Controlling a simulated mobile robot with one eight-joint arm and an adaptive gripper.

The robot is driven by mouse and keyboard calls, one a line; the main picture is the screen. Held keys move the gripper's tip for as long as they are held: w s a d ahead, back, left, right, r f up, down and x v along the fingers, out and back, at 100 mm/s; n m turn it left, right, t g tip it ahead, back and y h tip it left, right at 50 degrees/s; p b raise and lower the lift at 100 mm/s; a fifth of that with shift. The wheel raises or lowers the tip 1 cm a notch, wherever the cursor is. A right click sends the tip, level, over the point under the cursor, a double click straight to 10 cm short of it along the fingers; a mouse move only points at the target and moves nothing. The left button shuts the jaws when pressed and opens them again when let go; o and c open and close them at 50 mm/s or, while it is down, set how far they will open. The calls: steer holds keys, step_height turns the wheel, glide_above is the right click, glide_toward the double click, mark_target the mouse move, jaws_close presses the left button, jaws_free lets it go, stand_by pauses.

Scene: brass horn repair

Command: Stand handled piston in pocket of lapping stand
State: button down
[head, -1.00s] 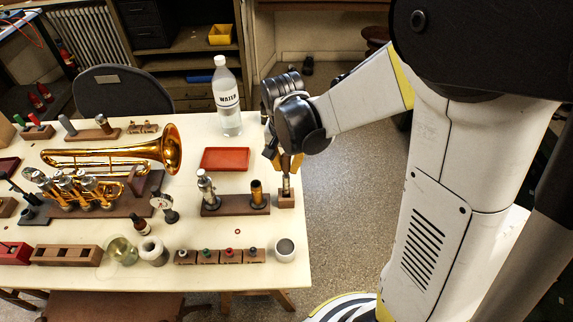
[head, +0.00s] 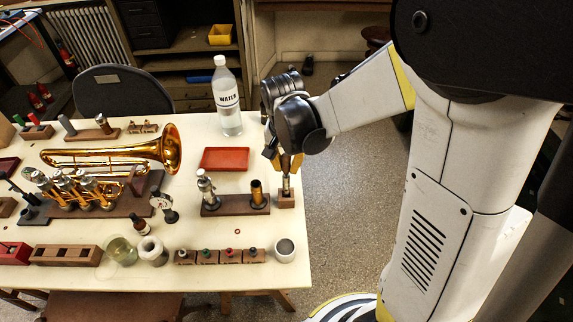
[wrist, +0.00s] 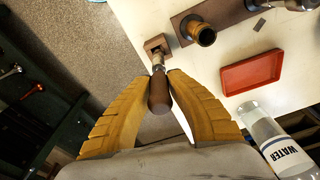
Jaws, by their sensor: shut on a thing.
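My gripper (wrist: 160,78) is shut on the brown wooden handle (wrist: 159,92) of the handled piston, with the yellow fingers on either side of it. The piston's metal body (head: 286,184) points down below the fingers, roughly upright. Its lower end is at the top of a small wooden pocket block (head: 286,201) at the table's right edge. The block also shows in the wrist view (wrist: 153,42). I cannot tell how deep the piston sits in it. Left of the block is a long wooden stand (head: 233,209) with a silver piece (head: 206,187) and a brass cylinder (head: 257,193).
A red tray (head: 224,159) and a water bottle (head: 228,98) stand behind. The brass horn (head: 110,155) lies to the left. Right of the table edge is open floor.

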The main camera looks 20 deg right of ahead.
mark_target(287, 176)
steer(key=shift+f, duration=0.15)
steer(key=shift+f+b, duration=1.75)
steer(key=shift+f, duration=0.25)
steer(key=c, duration=1.3)
jaws_free()
steer(key=shift+c, duration=0.2)
steer(key=r, duration=0.4)
steer(key=s+r, duration=0.1)
steer(key=r, duration=0.7)
steer(key=shift+s+a, duration=0.15)
steer(key=shift+a, duration=0.25)
